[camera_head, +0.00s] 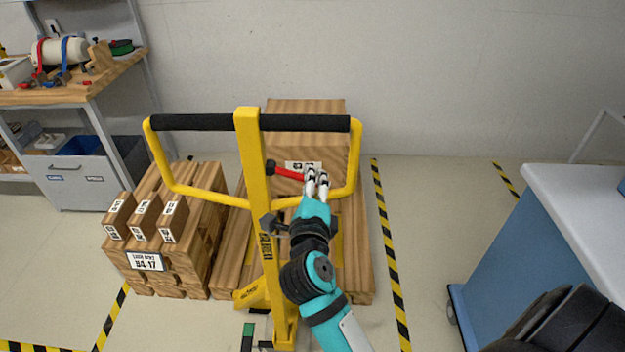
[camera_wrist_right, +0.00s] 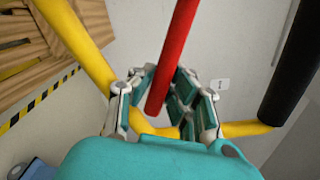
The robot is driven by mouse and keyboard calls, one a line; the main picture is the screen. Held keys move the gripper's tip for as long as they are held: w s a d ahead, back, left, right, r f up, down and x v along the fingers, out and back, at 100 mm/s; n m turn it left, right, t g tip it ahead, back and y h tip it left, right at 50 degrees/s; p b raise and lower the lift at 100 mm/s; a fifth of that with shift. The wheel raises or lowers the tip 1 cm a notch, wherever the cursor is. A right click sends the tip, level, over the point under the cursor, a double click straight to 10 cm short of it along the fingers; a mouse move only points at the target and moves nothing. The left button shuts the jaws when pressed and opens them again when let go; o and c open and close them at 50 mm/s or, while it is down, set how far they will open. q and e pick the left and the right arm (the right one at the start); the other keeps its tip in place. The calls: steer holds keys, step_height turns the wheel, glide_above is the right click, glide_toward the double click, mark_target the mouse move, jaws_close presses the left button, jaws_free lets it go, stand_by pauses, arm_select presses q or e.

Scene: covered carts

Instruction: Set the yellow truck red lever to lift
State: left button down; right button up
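The yellow truck (camera_head: 250,200) stands upright with a black-gripped handle frame (camera_head: 200,122). Its red lever (camera_head: 288,173) sticks out to the right from the post, inside the frame, tilting slightly down. My right gripper (camera_head: 316,180) is at the lever's free end. In the right wrist view the red lever (camera_wrist_right: 178,50) runs between the fingers of my right gripper (camera_wrist_right: 165,88), which stand apart on either side with gaps showing. The lever's tip lies deep between them; I cannot tell whether a finger touches it. My left gripper is not in view.
Wooden crates (camera_head: 305,115) stand behind the truck, and a pallet with small boxes (camera_head: 142,220) is at left. A workbench (camera_head: 75,92) is at far left. A blue cart with a pale top (camera_head: 590,200) is at right. The yellow frame closely surrounds the lever.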

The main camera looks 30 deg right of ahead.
steer(key=o, duration=0.4)
steer(key=shift+f, duration=0.1)
steer(key=shift+o, duration=0.6)
steer(key=shift+s+a, duration=0.1)
steer(key=shift+s, duration=0.05)
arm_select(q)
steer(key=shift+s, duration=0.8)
arm_select(e)
steer(key=v, duration=0.7)
steer(key=shift+s+a, duration=0.1)
